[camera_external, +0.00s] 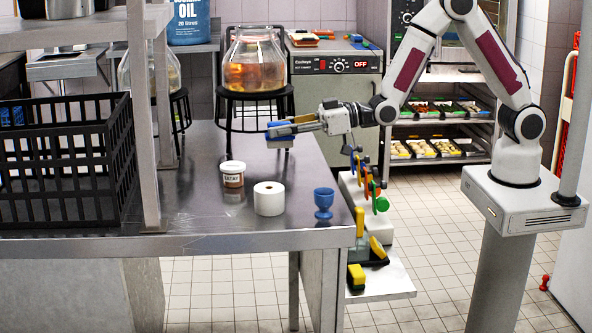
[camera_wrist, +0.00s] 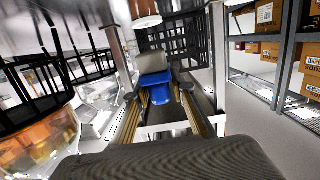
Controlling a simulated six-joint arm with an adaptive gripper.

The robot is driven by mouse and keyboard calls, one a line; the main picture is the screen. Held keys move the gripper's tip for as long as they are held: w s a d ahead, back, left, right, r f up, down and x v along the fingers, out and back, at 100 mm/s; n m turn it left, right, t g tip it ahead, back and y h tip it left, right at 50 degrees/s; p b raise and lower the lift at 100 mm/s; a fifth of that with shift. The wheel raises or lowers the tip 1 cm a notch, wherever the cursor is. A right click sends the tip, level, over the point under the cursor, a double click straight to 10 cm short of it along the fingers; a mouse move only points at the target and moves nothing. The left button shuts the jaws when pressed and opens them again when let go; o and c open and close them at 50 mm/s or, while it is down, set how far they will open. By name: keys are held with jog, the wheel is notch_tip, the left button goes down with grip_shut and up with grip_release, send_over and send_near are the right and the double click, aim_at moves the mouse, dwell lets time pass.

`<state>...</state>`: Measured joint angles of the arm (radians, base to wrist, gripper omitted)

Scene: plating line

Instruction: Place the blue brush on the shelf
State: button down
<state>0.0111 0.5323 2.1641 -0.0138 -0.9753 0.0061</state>
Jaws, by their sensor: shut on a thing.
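The blue brush (camera_external: 280,143) is between the fingers of my gripper (camera_external: 284,130), held in the air above the steel table (camera_external: 215,207). A higher shelf (camera_external: 88,36) is at the upper left. I cannot tell which shelf is meant.
A black crate (camera_external: 68,160) stands on the table at left. A glass jar (camera_external: 255,62) on a black stand is close behind my gripper. Sponges (camera_external: 357,276) occupy part of the low shelf.

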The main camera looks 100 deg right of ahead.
jog(key=shift+r, duration=0.1)
dwell(0.3)
jog(key=shift+s, duration=0.2)
jog(key=s+f, duration=0.1)
jog(key=s, duration=0.6)
jog(key=shift+s+a+f, duration=0.2)
jog(key=shift+s+f, duration=0.15)
jog(key=shift+s, duration=0.05)
jog(key=shift+r, duration=0.1)
dwell(0.6)
